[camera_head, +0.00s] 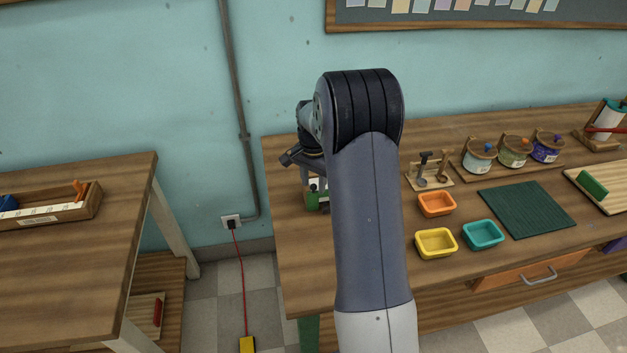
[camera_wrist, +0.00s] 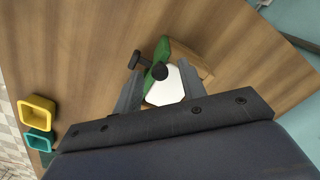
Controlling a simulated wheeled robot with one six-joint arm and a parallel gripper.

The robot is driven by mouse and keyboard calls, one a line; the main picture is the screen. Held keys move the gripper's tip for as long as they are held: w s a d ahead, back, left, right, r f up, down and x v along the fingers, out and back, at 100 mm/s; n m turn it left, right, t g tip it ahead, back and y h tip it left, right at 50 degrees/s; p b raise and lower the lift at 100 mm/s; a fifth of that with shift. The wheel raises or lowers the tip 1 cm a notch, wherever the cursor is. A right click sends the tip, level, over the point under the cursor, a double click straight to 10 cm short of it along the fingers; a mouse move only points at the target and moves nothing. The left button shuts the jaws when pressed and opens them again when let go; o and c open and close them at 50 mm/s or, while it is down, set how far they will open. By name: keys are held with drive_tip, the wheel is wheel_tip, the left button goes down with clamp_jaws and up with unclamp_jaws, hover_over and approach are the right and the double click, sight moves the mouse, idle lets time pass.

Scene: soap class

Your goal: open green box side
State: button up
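The green box (camera_head: 312,202) stands at the left end of the right-hand wooden table, mostly hidden behind my arm in the head view. In the wrist view its green side (camera_wrist: 161,50) shows, with a white face (camera_wrist: 166,88) and a wooden part (camera_wrist: 197,62) beside it. A black knobbed handle (camera_wrist: 147,63) sticks out by the green side. My gripper (camera_wrist: 160,66) is open, its two fingers apart on either side of the handle and white face. I cannot tell whether a finger touches the box. The green side's hinge is not clear.
Orange (camera_head: 437,204), yellow (camera_head: 436,243) and teal (camera_head: 483,235) trays lie right of my arm. A tool stand (camera_head: 429,182), several lidded jars and a dark green mat (camera_head: 526,210) are farther right. A gap separates the left table (camera_head: 70,270).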

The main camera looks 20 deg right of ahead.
drive_tip(key=shift+c, duration=0.3)
clamp_jaws()
